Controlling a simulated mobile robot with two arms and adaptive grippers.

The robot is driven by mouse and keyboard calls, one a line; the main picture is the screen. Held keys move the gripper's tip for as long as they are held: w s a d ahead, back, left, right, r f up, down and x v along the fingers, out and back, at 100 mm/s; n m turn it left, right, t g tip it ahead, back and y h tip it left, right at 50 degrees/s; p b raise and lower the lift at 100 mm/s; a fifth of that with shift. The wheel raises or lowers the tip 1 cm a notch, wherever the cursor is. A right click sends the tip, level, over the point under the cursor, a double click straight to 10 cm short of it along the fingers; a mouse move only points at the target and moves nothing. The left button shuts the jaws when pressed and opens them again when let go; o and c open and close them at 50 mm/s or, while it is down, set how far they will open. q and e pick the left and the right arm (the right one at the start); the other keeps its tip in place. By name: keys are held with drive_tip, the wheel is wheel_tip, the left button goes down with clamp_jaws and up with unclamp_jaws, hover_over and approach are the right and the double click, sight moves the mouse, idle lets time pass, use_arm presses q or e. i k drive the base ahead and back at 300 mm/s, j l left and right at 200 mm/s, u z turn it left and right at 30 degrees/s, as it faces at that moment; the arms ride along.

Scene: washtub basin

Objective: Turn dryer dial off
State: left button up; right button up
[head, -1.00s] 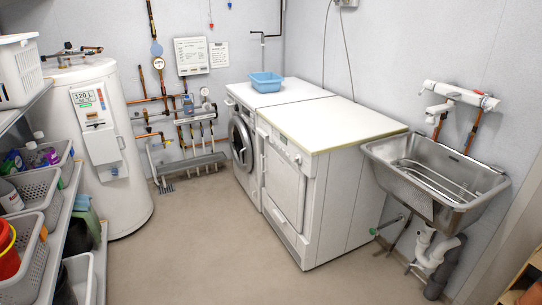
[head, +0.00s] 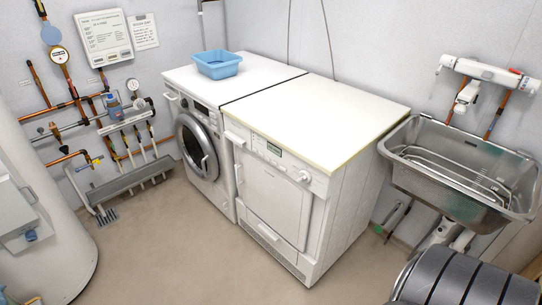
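The dryer (head: 272,195) is the white machine on the right of the pair, with a flat, squarish front door that looks shut. Its dial (head: 304,176) is a small round white knob near the right end of the control panel, right of a small dark display (head: 274,150). The dial's mark is too small to read. Neither of my grippers is in view, and nothing touches the dial.
The washing machine (head: 197,148) with a round door stands left of the dryer, a blue basin (head: 217,64) on top. A metal sink (head: 460,165) is at right. A white tank (head: 40,240) stands at left. The floor (head: 170,250) before the machines is clear.

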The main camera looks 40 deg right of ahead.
sight(304, 176)
drive_tip(key=i+j+z, duration=0.1)
drive_tip(key=i+z, duration=0.3)
drive_tip(key=i+j+z, duration=0.4)
drive_tip(key=i, duration=0.2)
drive_tip(key=l, duration=0.1)
